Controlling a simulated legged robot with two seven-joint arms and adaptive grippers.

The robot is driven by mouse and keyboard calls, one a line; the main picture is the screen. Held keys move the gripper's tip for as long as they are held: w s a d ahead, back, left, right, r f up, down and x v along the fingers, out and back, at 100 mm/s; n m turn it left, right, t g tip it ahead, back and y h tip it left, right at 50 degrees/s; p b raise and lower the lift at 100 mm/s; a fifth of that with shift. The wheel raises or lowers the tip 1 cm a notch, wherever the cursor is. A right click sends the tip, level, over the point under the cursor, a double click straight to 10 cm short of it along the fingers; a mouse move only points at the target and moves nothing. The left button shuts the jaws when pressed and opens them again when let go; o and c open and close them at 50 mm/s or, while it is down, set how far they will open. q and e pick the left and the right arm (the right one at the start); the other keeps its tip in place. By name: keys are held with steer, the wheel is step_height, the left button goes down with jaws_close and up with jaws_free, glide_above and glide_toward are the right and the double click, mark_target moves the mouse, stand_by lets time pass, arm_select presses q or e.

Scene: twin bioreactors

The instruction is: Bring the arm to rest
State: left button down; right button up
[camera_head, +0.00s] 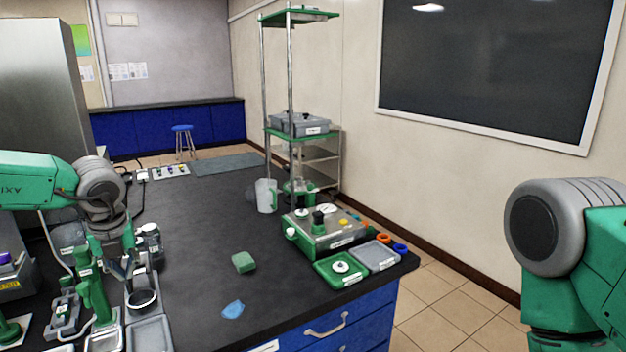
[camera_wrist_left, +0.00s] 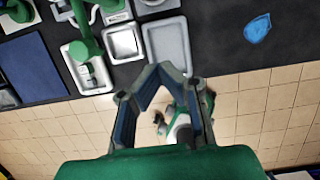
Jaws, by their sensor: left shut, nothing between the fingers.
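My left arm (camera_head: 40,180) reaches in from the left over the equipment at the left of the dark bench. My left gripper (camera_head: 128,276) points down there, beside green and grey equipment. In the left wrist view the left gripper's fingers (camera_wrist_left: 160,70) come together with nothing held between them. Below them in that view are grey trays (camera_wrist_left: 168,45) at the bench edge and the tiled floor. My right arm (camera_head: 570,240) shows at the right edge, off the bench, and its gripper is out of view.
A green block (camera_head: 243,262) and a blue piece (camera_head: 233,309) lie on the open middle of the bench (camera_head: 195,240). A green and grey device (camera_head: 325,232), a green tray (camera_head: 341,268) and a grey tray (camera_head: 376,254) stand at the right. A beaker (camera_head: 266,196) and tall rack (camera_head: 303,135) are behind.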

arm_select(q)
steer(key=s+f+m+y, duration=0.1)
steer(key=f+m, duration=0.2)
steer(key=s+d+f+m+t, duration=0.1)
steer(key=f+m, duration=0.2)
steer(key=s+d+f+m+y, duration=0.1)
steer(key=f+m, duration=0.2)
steer(key=f, duration=0.1)
steer(key=shift+d+y, duration=0.2)
steer(key=shift+y, duration=0.1)
steer(key=s+d+f+m+h, duration=0.1)
steer(key=s+d+f+m, duration=0.2)
steer(key=s+f+m, duration=0.35)
steer(key=s+d+f+m+t+h, duration=0.15)
steer(key=s+f+m, duration=0.25)
steer(key=s+m, duration=0.45)
steer(key=s+d+f+m+g, duration=0.1)
steer(key=s+d+f+m, duration=0.4)
steer(key=m, duration=0.5)
steer(key=s+a+f+m+g+h, duration=0.1)
steer(key=s+m+g, duration=0.1)
steer(key=s+m, duration=0.45)
steer(key=s+a+f+m+g+h, duration=0.1)
steer(key=s+a+m, duration=0.15)
steer(key=s, duration=0.75)
step_height(320, 180, down, 7)
steer(key=w+d+b, duration=0.1)
steer(key=b, duration=0.7)
arm_select(e)
step_height(320, 180, down, 8)
